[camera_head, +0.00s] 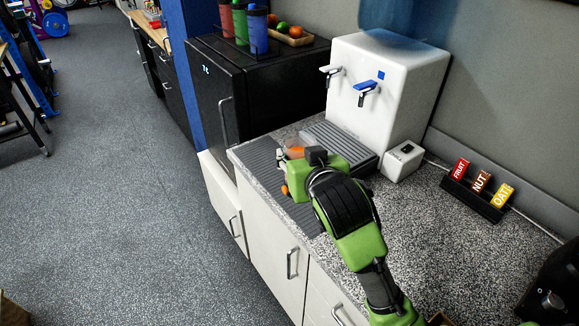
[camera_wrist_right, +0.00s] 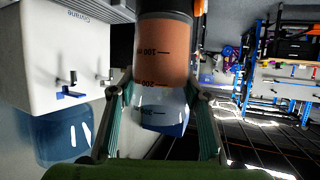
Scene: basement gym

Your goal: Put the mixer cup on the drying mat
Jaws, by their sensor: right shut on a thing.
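The mixer cup (camera_head: 295,152) is orange and translucent, and mostly hidden behind my right gripper (camera_head: 289,178) in the head view. In the right wrist view the cup (camera_wrist_right: 165,52) shows volume marks, a dark end at the top of the picture and a clear to bluish end lower down. My right gripper's fingers (camera_wrist_right: 161,95) are shut around it. The drying mat (camera_head: 262,157) is dark grey and ribbed, at the counter's left edge. The cup and gripper are over the mat in the head view; I cannot tell whether the cup touches it. My left gripper is not in view.
A white water dispenser (camera_head: 385,85) with a ribbed drip tray (camera_head: 338,143) stands behind the mat. A black fridge (camera_head: 250,85) is to the left, with several cups on top. A bar rack (camera_head: 476,191) stands on the right.

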